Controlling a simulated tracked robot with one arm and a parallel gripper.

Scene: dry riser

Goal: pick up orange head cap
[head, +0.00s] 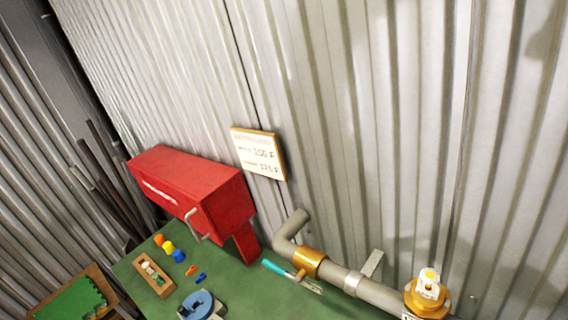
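A small orange cap-like piece (159,240) sits on the green surface (235,285) in front of the red box, at the far end of a short row. A second, flatter orange piece (191,270) lies nearer. Both are too small to tell which is the head cap. Yellow (168,247) and blue (178,256) pieces continue the row, and another blue piece (201,278) lies beside the flatter orange one. My gripper is not in view.
A red box (190,190) with a handle stands behind the pieces. A wooden tray (163,293) and a blue round object (200,304) are nearer. A grey pipe (380,295) with brass fittings (309,262) runs right. A sign (258,153) hangs on the corrugated wall.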

